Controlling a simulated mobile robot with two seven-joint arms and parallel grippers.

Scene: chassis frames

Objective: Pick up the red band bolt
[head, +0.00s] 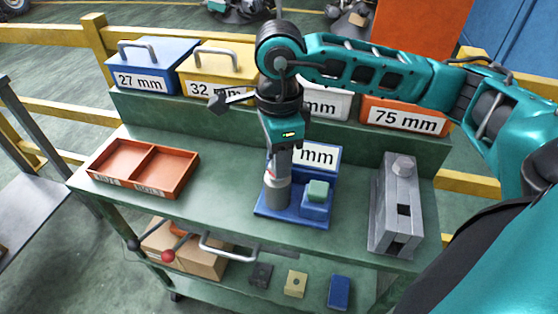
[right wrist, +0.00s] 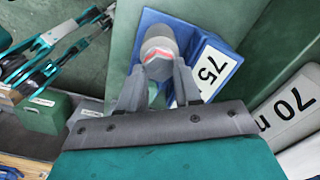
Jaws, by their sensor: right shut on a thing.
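The red band bolt (head: 276,197) is a thick grey cylinder, upright at the left part of a blue stand (head: 293,217). Its red band shows in the right wrist view (right wrist: 160,55), just under the rounded grey end. My right gripper (head: 277,172) points down from above and is shut on the bolt, with a finger on each side of it (right wrist: 155,82). I cannot tell whether the bolt's lower end touches the stand. My left gripper is in neither view.
A pale green block (head: 318,190) sits on the stand's right part. A grey metal fixture (head: 398,208) stands to the right, an orange divided tray (head: 143,168) to the left. Labelled bins, such as the yellow one (head: 212,71), line the back shelf. Bench between tray and stand is clear.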

